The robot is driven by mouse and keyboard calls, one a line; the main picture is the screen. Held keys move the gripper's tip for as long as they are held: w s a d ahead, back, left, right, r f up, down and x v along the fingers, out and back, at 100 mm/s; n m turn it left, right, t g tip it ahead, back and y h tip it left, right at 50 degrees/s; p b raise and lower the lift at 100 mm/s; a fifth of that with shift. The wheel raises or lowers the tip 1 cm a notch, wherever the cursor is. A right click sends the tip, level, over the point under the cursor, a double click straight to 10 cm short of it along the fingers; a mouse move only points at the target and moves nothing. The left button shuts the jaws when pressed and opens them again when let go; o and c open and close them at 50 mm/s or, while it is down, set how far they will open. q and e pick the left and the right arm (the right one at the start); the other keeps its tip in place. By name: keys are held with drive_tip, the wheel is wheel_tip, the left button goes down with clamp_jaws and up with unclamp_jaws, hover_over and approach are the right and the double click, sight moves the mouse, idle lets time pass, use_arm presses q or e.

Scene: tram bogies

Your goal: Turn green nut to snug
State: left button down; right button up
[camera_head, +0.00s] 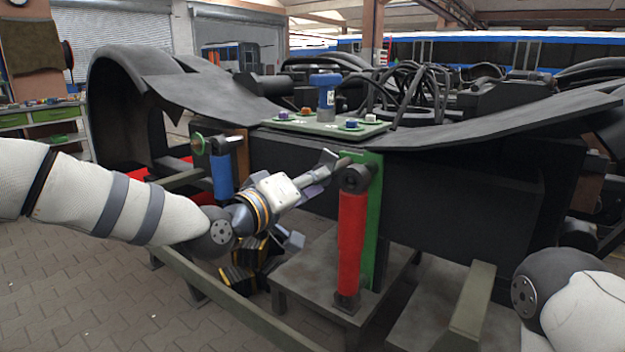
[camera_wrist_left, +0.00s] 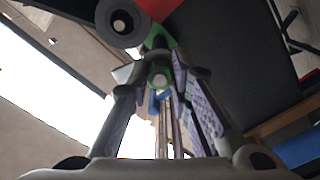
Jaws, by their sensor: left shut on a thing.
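My left gripper (camera_head: 328,167) reaches in from the left to the green bracket (camera_head: 373,215) at the top of the red damper (camera_head: 351,245). In the left wrist view the two fingers of my left gripper (camera_wrist_left: 160,76) close from both sides around the green nut (camera_wrist_left: 161,81), with a pale round bolt end in its middle. In the head view the fingers hide this nut. My right gripper is out of view; only part of my right arm shows at the bottom right.
A blue damper (camera_head: 222,175) hangs left of my gripper. A green plate (camera_head: 330,129) with several coloured bolts and a blue-topped post (camera_head: 325,97) lies above. A grey stand (camera_head: 300,275) is below. Dark bogie frame (camera_head: 450,190) fills the right.

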use_arm(q)
drive_tip(key=shift+m, duration=4.7)
drive_tip(key=shift+a, duration=0.1)
drive_tip(key=c, duration=1.5)
unclamp_jaws()
drive_tip(key=shift+o, duration=0.2)
drive_tip(key=v, duration=1.2)
